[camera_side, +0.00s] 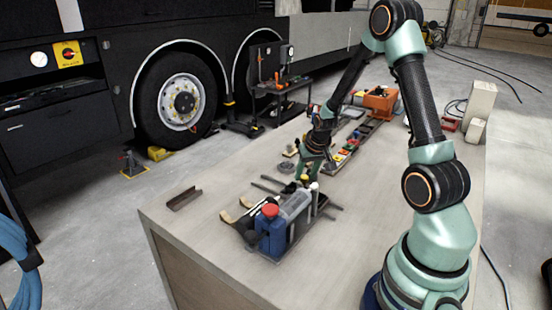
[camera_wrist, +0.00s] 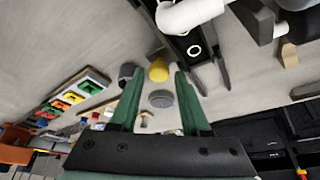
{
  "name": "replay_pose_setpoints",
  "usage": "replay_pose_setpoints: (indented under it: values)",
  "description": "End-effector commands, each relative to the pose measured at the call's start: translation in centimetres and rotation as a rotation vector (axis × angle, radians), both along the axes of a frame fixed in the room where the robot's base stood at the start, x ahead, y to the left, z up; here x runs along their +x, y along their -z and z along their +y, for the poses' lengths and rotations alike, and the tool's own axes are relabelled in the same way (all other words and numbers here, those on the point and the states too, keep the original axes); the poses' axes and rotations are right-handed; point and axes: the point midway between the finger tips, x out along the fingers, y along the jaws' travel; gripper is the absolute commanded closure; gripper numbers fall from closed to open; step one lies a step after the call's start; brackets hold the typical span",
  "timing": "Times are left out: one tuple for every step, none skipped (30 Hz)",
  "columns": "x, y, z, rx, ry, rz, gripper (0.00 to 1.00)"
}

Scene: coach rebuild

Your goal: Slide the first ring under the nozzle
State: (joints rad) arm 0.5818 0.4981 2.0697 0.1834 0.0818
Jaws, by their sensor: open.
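My gripper (camera_side: 310,172) is over the middle of the bench, just behind the bottle rack. In the wrist view its two green fingers (camera_wrist: 159,80) are apart with nothing held between them. A grey round disc (camera_wrist: 161,98) shows in the gap below the fingers; it may be the ring, but I cannot tell. A grey disc (camera_side: 287,167) also lies on the bench in the side view. A yellow round cap (camera_wrist: 159,70) and a dark cylinder (camera_wrist: 127,72) stand near the fingertips. A pale ring-shaped opening (camera_wrist: 194,49) sits on a dark strip. I cannot make out the nozzle for certain.
A blue can with a red cap (camera_side: 272,232) stands with bottles at the front of the bench. A metal channel piece (camera_side: 185,198) lies at left. A row of coloured parts (camera_side: 350,147) and an orange box (camera_side: 380,102) are behind. The bench's front left is mostly clear.

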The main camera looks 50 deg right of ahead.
Motion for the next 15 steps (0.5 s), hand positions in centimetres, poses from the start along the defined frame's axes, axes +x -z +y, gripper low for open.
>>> replay_pose_setpoints:
  values:
    - [-0.1, -0.6, 0.0, -0.002, 0.0, -0.003, 0.53]
    - [-0.2, -0.9, 0.1, -0.002, 0.0, -0.002, 0.53]
    - [-0.4, -1.5, 0.2, -0.002, 0.0, -0.003, 0.53]
    - [-0.6, -1.8, 0.3, -0.002, 0.0, -0.003, 0.53]
    - [-0.7, -2.3, 0.4, -0.003, 0.0, -0.004, 0.53]
    - [-0.9, -2.9, 0.6, -0.003, 0.0, -0.004, 0.53]
    - [-1.0, -3.3, 0.7, -0.003, 0.0, -0.004, 0.53]
    - [-1.2, -3.8, 0.8, -0.003, 0.0, -0.004, 0.53]
    - [-1.4, -4.4, 0.9, -0.003, 0.0, -0.005, 0.53]
    - [-1.5, -4.8, 1.0, -0.002, 0.0, -0.003, 0.53]
    - [-1.7, -5.3, 1.1, -0.002, 0.0, -0.005, 0.53]
    - [-1.9, -5.9, 1.3, -0.003, -0.001, -0.004, 0.53]
    - [-2.1, -6.3, 1.4, -0.002, -0.001, -0.004, 0.53]
    - [-2.2, -6.7, 1.5, -0.003, -0.001, -0.004, 0.53]
    - [-2.4, -7.3, 1.6, -0.002, -0.001, -0.004, 0.53]
